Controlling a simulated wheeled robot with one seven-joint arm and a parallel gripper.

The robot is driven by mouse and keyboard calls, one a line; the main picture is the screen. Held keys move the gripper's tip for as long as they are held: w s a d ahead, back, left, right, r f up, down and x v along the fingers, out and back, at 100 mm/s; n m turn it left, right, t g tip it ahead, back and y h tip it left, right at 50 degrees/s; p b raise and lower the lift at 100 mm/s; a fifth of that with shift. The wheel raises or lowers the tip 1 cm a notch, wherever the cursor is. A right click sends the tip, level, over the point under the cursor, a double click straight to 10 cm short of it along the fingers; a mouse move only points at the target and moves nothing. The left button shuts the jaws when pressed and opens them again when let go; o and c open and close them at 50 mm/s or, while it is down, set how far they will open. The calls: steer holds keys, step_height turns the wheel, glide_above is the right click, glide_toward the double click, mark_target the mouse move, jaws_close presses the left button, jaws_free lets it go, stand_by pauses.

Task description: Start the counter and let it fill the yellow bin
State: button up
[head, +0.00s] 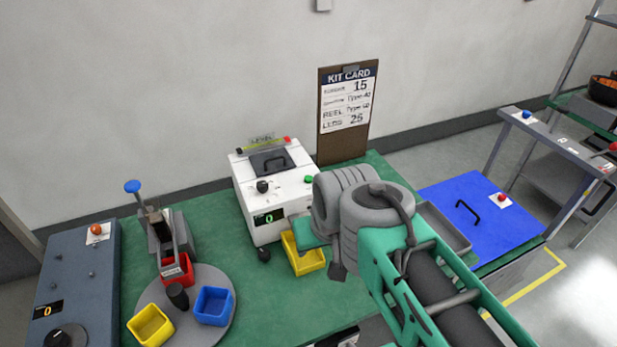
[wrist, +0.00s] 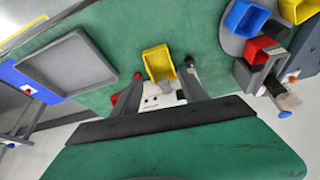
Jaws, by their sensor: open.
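The white counter (head: 270,195) stands at the back of the green bench. Its front display (head: 270,217) reads 0. It has a black knob (head: 262,186), a green button (head: 308,180) and a dark handled lid (head: 270,161). A yellow bin (head: 305,262) sits at its front foot, partly hidden by my arm; no contents are visible. In the wrist view the yellow bin (wrist: 158,62) shows beyond my fingers, with part of the white counter (wrist: 160,100) between them. My gripper (wrist: 163,72) is open and empty. In the head view my arm hides most of it.
A turntable (head: 225,325) at left holds another yellow bin (head: 150,325), a blue bin (head: 212,305) and a red bin (head: 177,270). A grey box (head: 80,285) is at far left. A grey tray (head: 445,228) and blue panel (head: 480,215) are right. A kit card (head: 347,105) stands behind.

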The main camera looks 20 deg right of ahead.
steer(key=shift+c, duration=0.2)
jaws_close()
stand_by(1.4)
